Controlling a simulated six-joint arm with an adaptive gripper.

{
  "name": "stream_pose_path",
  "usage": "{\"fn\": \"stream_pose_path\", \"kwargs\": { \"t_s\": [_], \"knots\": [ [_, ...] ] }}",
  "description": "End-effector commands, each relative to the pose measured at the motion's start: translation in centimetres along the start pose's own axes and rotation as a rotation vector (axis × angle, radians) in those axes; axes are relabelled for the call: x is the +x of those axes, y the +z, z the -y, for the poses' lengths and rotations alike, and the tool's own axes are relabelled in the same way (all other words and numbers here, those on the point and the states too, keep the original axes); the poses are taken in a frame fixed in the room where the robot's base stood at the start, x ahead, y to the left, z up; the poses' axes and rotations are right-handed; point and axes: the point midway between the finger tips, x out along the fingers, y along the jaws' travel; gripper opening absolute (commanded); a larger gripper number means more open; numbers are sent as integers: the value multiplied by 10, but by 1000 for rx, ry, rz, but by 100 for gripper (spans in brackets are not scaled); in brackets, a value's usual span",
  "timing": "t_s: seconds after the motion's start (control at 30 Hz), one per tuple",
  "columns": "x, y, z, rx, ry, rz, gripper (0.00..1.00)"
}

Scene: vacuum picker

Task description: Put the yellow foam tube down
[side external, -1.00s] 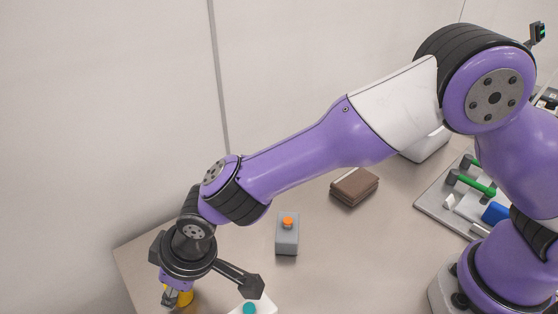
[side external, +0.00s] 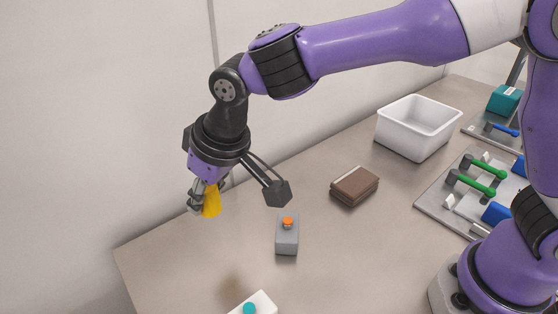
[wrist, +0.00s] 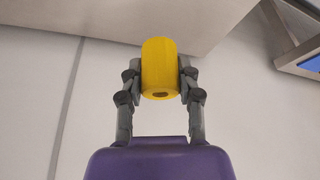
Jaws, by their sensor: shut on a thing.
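The yellow foam tube (side external: 212,201) is held in the air above the table's far left part. It also shows in the wrist view (wrist: 160,62), where one end with a small dark hole faces the camera. My gripper (side external: 203,198) is shut on the tube, with a grey finger against each side of it in the wrist view (wrist: 160,75). In the side view the fingers hide part of the tube.
A grey box with an orange button (side external: 287,238) stands right of the gripper. A brown block (side external: 354,186), a white bin (side external: 418,116) and a tray with green-handled tools (side external: 432,206) lie farther right. A white box with a teal button (side external: 262,302) is at the front. The table's left part is clear.

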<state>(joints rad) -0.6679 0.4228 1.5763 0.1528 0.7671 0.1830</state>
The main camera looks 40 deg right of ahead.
Motion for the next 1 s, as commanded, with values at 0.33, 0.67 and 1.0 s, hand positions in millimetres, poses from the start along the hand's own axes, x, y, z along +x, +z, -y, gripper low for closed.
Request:
{"fn": "stream_pose_path", "kwargs": {
  "t_s": [0.33, 0.67, 1.0],
  "knots": [
    [-40, 72, -194, 657, 265, -6, 11],
    [-68, 153, -265, 1026, 424, -16, 11],
    [-46, 200, -326, 1068, 442, -9, 11]
  ]
}}
